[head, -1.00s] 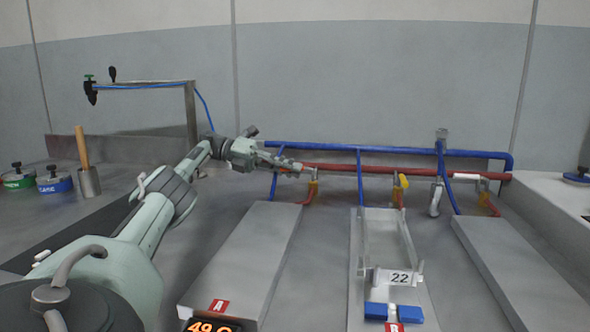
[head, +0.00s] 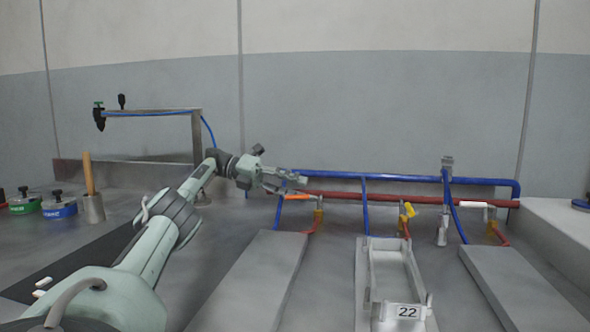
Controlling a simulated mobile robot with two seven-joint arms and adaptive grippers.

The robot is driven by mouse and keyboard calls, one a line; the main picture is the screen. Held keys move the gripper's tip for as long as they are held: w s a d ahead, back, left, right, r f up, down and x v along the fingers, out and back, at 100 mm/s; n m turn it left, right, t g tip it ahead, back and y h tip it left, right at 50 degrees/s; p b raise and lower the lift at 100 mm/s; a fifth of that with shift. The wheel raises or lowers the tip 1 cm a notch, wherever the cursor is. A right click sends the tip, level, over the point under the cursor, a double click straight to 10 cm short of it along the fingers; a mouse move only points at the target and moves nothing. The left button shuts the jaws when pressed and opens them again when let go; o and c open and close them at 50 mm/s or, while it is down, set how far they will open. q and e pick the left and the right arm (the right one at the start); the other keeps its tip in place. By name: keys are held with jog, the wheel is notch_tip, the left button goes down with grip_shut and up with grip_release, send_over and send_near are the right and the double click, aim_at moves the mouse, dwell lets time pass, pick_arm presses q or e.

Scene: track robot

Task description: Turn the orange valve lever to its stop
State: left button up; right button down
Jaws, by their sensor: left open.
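The orange valve lever (head: 297,198) lies roughly level, pointing left from a yellow valve body (head: 318,215) on the red pipe, at the left end of the pipework. My left gripper (head: 297,184) is open at the end of its outstretched arm, just above and behind the lever in the picture. Its fingers appear very near the lever; I cannot tell whether they touch it. My right gripper is not in view.
A yellow lever (head: 408,210) and a white lever (head: 473,204) sit further right along the red pipe (head: 380,197). Blue pipe (head: 400,178) runs behind. A metal frame (head: 198,130) stands left of the gripper. Grey ramps (head: 255,270) lie in front.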

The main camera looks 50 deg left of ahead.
pick_arm(q)
notch_tip(320, 180, up, 6)
jog(key=shift+s+d+r, duration=0.15)
jog(key=shift+r, duration=0.7)
jog(key=shift+c, duration=0.2)
